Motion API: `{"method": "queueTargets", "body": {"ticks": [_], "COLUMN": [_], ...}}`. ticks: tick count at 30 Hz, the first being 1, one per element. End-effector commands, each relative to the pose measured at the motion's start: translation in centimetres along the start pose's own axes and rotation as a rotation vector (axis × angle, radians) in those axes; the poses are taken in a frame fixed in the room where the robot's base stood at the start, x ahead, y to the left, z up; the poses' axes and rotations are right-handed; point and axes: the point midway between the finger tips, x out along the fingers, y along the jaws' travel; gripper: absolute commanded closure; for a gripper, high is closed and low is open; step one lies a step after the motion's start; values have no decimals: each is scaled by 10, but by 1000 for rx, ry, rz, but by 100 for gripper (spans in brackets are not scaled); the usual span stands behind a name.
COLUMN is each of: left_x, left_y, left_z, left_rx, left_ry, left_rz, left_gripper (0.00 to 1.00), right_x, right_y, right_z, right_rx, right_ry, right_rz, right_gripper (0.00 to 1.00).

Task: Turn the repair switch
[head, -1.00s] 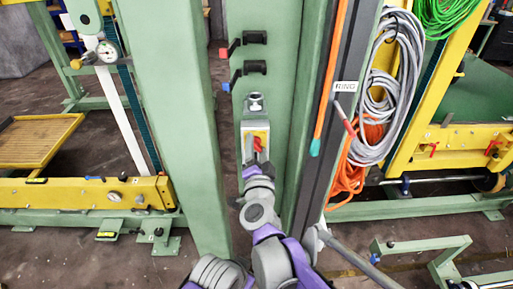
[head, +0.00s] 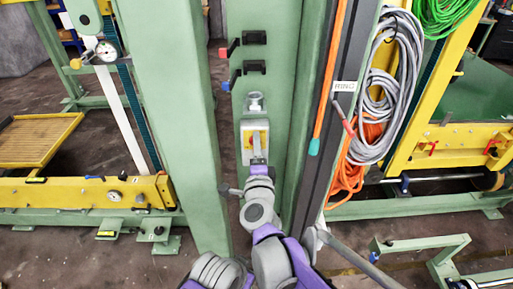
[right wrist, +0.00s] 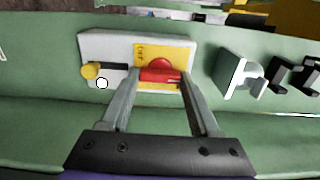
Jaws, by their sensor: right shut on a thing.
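The red repair switch (right wrist: 160,70) sits on a yellow plate (right wrist: 178,53) on a light grey box (right wrist: 103,46) fixed to the green column. In the right wrist view my right gripper (right wrist: 159,77) has one finger on each side of the red handle and is shut on it. The handle lies level between the fingers in that view. In the head view the yellow plate (head: 255,136) shows just above my right gripper (head: 258,158), which hides most of the red handle. My left gripper is not in view.
Black brackets (head: 254,68) and a metal fitting (head: 255,102) are above the box. Green column sides (head: 165,100) stand close on the left, with a dark rail and orange and grey cables right.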

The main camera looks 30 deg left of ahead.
Motion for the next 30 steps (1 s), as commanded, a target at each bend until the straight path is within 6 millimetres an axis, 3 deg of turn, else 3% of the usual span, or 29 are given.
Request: {"method": "queueTargets", "body": {"ticks": [13, 14, 18, 30], "left_x": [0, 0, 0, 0], "left_y": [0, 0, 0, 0], "left_z": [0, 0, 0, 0], "left_rx": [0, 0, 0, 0], "left_ry": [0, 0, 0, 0], "left_rz": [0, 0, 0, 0], "left_gripper": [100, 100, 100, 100], "right_x": [0, 0, 0, -8], "right_y": [1, 0, 0, 0], "right_z": [0, 0, 0, 0], "right_rx": [13, 13, 11, 9], "right_ry": [0, 0, 0, -1], "right_rz": [1, 1, 0, 0], "right_gripper": [93, 34, 9, 7]}}
